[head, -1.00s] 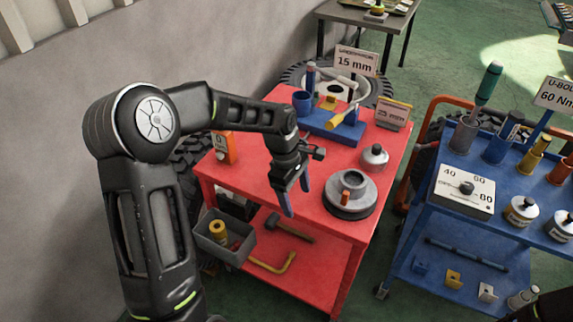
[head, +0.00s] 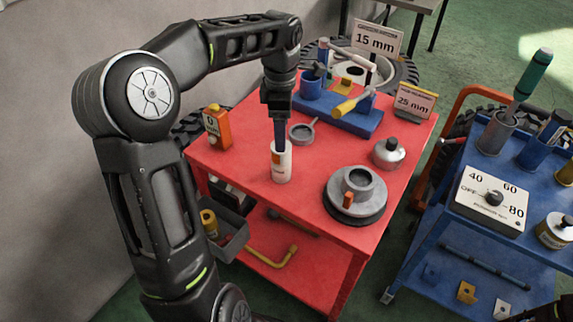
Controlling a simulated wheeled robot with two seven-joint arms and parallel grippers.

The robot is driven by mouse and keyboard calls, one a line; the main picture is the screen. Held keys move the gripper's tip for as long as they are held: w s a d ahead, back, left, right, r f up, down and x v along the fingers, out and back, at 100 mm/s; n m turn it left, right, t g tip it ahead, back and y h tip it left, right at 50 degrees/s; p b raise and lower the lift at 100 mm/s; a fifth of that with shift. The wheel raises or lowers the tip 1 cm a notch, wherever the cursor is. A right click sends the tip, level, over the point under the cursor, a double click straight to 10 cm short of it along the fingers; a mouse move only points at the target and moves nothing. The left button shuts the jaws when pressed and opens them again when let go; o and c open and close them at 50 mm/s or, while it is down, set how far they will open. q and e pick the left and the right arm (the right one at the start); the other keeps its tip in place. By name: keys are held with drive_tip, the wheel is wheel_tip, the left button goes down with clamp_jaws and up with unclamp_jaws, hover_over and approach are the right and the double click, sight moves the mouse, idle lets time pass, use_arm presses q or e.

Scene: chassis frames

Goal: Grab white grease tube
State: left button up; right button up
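My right gripper is not in view.
On the red cart (head: 240,170) stand an orange bottle (head: 217,127), a grey ring with a handle (head: 301,133), a round grey part (head: 356,192), a silver oil can (head: 388,152) and a blue tool stand (head: 340,118). A blue cart (head: 440,240) stands to the right.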

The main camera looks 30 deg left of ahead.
sight(281, 162)
use_arm(q)
drive_tip(key=shift+f, duration=0.1)
drive_tip(key=shift+f, duration=1.25)
drive_tip(key=shift+s+f+p, duration=0.1)
drive_tip(key=shift+f+p, duration=0.45)
wheel_tip(281, 162, down, 4)
drive_tip(key=shift+a+f+p, duration=0.1)
drive_tip(key=shift+a+p, duration=0.05)
drive_tip(key=shift+p, duration=0.25)
